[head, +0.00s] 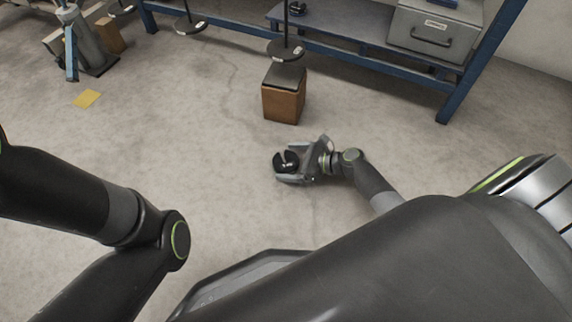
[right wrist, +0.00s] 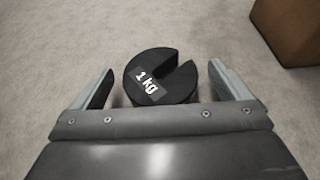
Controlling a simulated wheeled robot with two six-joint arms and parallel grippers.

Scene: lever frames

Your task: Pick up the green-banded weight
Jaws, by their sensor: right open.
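A black slotted disc weight (head: 286,161) marked "1 kg" lies on the floor. In the right wrist view the weight (right wrist: 150,78) sits between my fingers, its slot pointing to the upper right. No green band shows on it, and no weight with a clear green band is visible. My right gripper (head: 284,164) is low at the floor and open around the weight. In the right wrist view a gap shows on both sides between the weight and the fingers of the gripper (right wrist: 160,80). My left gripper is out of view.
A brown block with a dark top (head: 284,98) stands on the floor just beyond, under a hanging rod with a black disc (head: 286,50). A blue-framed bench (head: 350,50) carries a grey box (head: 434,38). A yellow card (head: 87,98) lies at left. Floor around the gripper is clear.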

